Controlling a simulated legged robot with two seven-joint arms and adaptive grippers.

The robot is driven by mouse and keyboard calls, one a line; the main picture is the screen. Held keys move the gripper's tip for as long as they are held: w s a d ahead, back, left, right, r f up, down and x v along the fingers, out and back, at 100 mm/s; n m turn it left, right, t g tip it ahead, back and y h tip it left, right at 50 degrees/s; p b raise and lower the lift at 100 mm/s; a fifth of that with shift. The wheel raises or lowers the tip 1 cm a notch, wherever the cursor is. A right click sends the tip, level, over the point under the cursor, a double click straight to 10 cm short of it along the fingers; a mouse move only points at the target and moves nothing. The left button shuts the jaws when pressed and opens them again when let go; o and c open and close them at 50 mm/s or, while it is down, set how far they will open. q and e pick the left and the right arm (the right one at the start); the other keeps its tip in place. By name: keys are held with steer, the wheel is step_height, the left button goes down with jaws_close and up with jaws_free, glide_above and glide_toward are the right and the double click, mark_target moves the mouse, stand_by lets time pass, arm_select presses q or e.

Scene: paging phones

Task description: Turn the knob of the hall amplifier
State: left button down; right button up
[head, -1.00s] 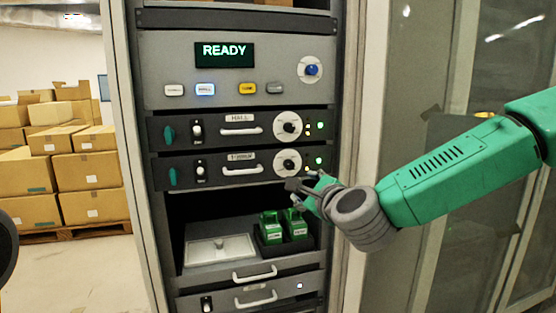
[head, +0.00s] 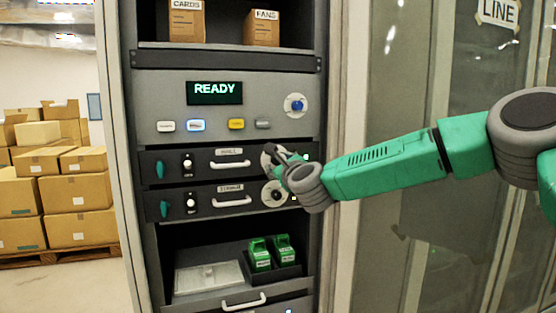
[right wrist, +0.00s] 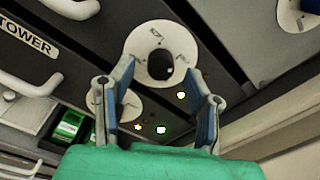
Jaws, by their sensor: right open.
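The hall amplifier (head: 205,164) is the upper of two dark rack units, with a HALL label and a handle. Its white knob dial (head: 267,157) is partly hidden behind my right gripper (head: 284,160). In the right wrist view a white dial (right wrist: 139,44) with a black knob (right wrist: 159,64) lies ahead, framed by my right gripper's two fingers (right wrist: 162,70). By its row above the TOWER label, it is the hall knob. The fingers are apart with nothing between them; I cannot tell whether they touch the dial. My left gripper is out of view.
The lower amplifier's dial (head: 274,194) is close below my gripper. A blue knob (head: 296,105) is on the READY panel above. Green boxes (head: 260,255) stand on the shelf below. A glass cabinet door (head: 420,225) is behind my right arm. Cartons (head: 80,210) are stacked at left.

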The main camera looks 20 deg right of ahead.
steer(key=shift+w+a+r, duration=0.1)
steer(key=shift+w+a, duration=0.05)
steer(key=shift+w, duration=0.55)
steer(key=shift+c, duration=0.5)
jaws_close()
